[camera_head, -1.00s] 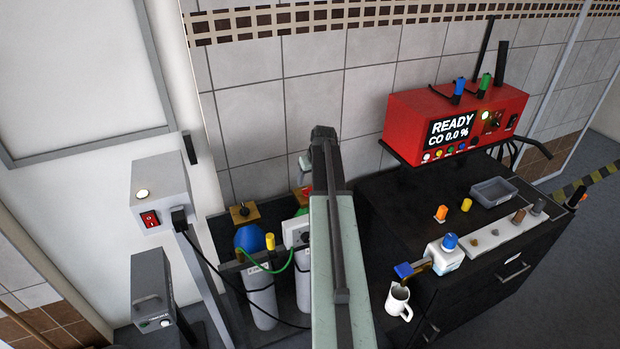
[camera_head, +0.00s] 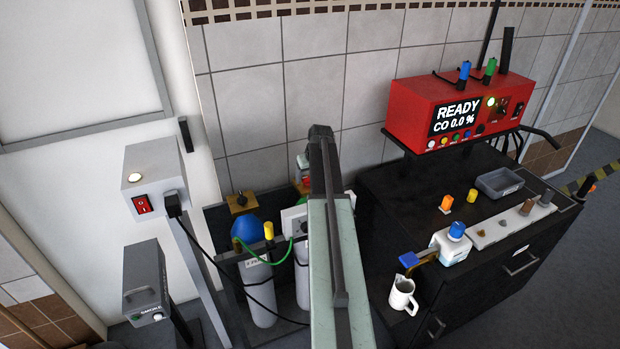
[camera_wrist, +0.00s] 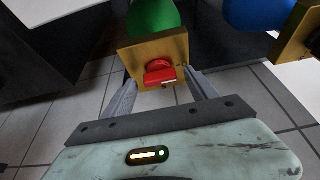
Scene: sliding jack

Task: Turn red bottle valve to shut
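The red valve handle (camera_wrist: 160,76) sits on a brass block (camera_wrist: 136,56) at the neck of a green bottle (camera_wrist: 153,15) in the wrist view. My gripper (camera_wrist: 161,83) is open, with one finger at each side of the block and the red handle between them. The fingertips are close to the block; I cannot tell if they touch it. The handle lies about crosswise in the wrist view. In the head view my arm covers the gripper and most of the valve; a bit of red (camera_head: 305,181) shows beside it.
A blue bottle (camera_head: 245,230) with its own brass block (camera_head: 241,203) stands close beside, also in the wrist view (camera_wrist: 262,14). A green hose (camera_head: 272,262) crosses in front of the bottles. A black cabinet (camera_head: 470,290) with a white jug (camera_head: 402,294) stands right; a red analyser (camera_head: 410,105) is above.

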